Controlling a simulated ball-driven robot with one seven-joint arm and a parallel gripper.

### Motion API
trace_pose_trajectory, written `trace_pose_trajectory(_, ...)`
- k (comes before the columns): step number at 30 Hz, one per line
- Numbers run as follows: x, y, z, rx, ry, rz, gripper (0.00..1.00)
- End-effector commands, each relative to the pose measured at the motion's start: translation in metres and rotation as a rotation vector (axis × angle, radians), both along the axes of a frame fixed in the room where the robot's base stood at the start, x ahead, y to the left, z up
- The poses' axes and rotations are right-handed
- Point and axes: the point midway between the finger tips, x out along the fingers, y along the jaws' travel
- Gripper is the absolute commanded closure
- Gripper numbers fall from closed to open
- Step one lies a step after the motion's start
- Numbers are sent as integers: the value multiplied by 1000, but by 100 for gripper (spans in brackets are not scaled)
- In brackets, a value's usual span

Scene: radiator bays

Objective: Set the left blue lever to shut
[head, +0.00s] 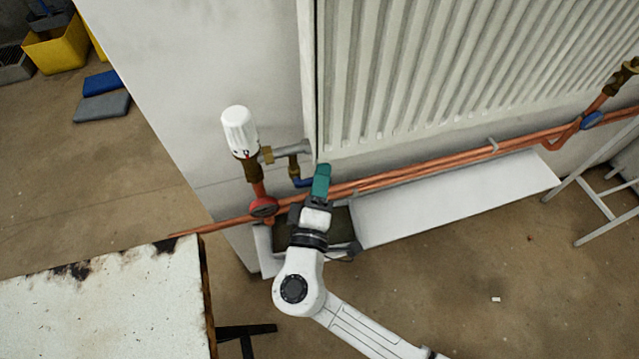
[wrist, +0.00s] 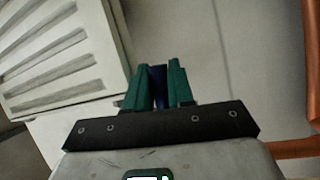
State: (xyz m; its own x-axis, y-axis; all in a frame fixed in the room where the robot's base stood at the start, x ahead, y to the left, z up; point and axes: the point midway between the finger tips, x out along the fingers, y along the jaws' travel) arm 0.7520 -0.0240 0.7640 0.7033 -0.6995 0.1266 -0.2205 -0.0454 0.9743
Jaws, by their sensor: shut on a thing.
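The left blue lever (head: 303,183) sits on a small brass valve below the radiator's left end, near the white thermostatic head. My gripper (head: 322,172), with green fingers, reaches it from below. In the wrist view the fingers (wrist: 161,82) are shut on the lever, and its dark blue body (wrist: 159,84) shows between them. In the head view part of the lever is hidden behind the fingers. I cannot tell from these frames how far the lever is turned relative to its pipe.
A white thermostatic head (head: 240,131) and a red round handle (head: 263,207) are just left of the lever. Copper pipes (head: 420,171) run along the wall under the radiator (head: 440,70). Another blue lever (head: 592,120) is at far right. A stained white table (head: 110,300) stands lower left.

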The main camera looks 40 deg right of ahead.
Motion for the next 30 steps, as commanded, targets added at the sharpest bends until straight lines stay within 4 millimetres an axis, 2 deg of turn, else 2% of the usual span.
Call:
trace_pose_trajectory(9,0,1,4,-106,35,3,100)
trace_pose_trajectory(25,0,1,6,-124,41,6,100)
trace_pose_trajectory(26,1,1,6,-124,41,6,75)
trace_pose_trajectory(30,0,1,6,-124,41,5,61)
